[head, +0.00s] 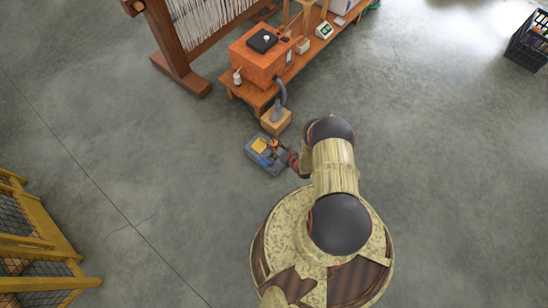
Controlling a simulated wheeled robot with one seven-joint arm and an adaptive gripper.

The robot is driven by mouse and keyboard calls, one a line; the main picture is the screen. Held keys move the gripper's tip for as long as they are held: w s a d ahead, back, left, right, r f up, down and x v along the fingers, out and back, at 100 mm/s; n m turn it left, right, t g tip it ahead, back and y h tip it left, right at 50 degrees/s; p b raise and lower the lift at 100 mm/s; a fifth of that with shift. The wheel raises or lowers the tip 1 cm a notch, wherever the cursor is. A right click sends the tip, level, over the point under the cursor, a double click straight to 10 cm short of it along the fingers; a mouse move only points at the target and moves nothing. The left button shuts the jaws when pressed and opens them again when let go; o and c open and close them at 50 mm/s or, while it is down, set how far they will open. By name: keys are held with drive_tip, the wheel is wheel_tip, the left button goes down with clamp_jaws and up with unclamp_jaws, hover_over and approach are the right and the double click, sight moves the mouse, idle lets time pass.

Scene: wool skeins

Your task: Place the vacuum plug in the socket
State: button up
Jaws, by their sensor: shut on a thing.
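My gripper (283,153) is low over the right side of a dark grey-blue box-like thing (256,163) on the floor, which has a yellow patch and small orange and blue parts on top. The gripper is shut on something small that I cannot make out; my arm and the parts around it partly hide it. I cannot pick out the vacuum plug or the socket for certain. A grey hose (282,92) runs from the orange cabinet (264,57) down to a small tan box (276,122) just behind the grey-blue thing.
The cabinet stands on a low wooden bench (262,98) with more items further right. A wooden loom (181,65) with pale threads is at the back left. A yellow rack (35,240) is at the left, a black crate (528,45) at the far right. The concrete floor between is clear.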

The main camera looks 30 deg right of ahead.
wheel_tip(320, 180, down, 10)
drive_tip(key=b, duration=0.4)
drive_tip(key=shift+s+b, duration=0.1)
drive_tip(key=shift+b, duration=0.3)
drive_tip(key=shift+r, duration=0.1)
drive_tip(key=o, duration=1.1)
drive_tip(key=shift+o, duration=0.3)
